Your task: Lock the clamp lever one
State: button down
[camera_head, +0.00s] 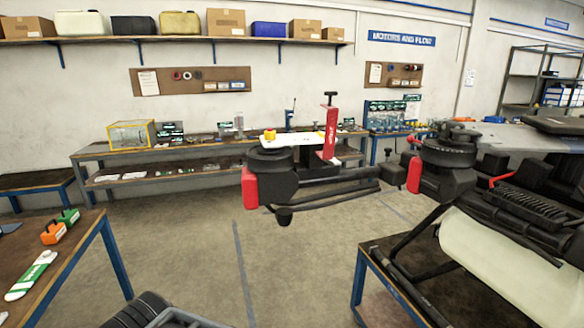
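The spray drone (480,205) stands at the right on a blue-legged bench, with a pale tank below its dark frame. One dark drone arm (335,190) reaches left and ends in a motor (270,165) with a red end piece (250,187). A second motor (447,150) with a red piece (414,175) is nearer the body. A small red lever (501,179) lies across the dark frame; I cannot tell if it is clamp lever one or whether it is locked. A red upright clamp-like piece (331,135) with a black T-handle rises by the left motor. My gripper is not in view.
A long workbench (100,155) with a yellow-framed box (131,135) runs along the back wall. The floor (205,255) between is clear.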

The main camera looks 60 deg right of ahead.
aim_at(410, 140)
jog(key=i, duration=2.3)
jog(key=z, duration=3.2)
jog(key=i, duration=1.6)
